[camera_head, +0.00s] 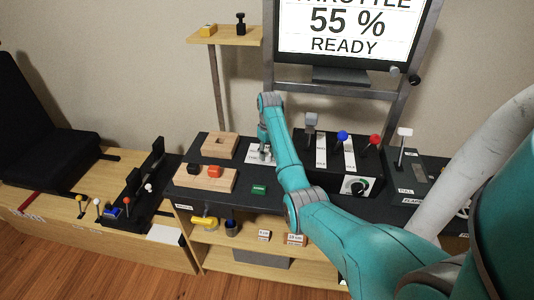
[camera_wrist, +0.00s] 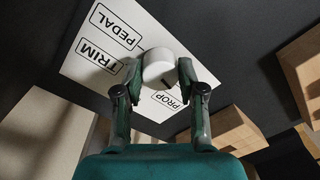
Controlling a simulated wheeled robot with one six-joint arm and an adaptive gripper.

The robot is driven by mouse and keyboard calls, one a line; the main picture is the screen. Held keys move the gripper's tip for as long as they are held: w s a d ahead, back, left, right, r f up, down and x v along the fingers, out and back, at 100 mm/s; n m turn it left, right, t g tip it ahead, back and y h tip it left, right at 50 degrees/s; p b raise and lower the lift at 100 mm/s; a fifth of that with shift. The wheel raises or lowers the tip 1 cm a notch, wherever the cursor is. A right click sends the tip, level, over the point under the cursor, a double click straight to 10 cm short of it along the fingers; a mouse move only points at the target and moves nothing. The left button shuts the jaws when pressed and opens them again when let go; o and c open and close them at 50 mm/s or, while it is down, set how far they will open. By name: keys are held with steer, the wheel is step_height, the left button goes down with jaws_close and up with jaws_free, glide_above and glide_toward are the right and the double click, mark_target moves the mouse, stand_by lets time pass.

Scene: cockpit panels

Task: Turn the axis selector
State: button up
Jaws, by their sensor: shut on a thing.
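The axis selector is a round white knob (camera_wrist: 160,69) on a white label plate (camera_wrist: 108,62) in the wrist view. The words PEDAL, TRIM and PROP show on the plate, and a dark mark on the knob's edge is near PROP. My gripper (camera_wrist: 160,80) is shut on the knob, one finger on each side. In the head view my gripper (camera_head: 264,148) is over the white plate (camera_head: 257,154) on the dark console, and the knob is hidden there by my gripper and arm.
Levers with blue (camera_head: 342,135) and red (camera_head: 375,140) knobs stand to the right. A screen (camera_head: 345,35) reads THROTTLE 55 % READY.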

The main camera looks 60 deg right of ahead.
steer(key=shift+n, duration=1)
steer(key=o, duration=1.1)
steer(key=shift+o, duration=0.2)
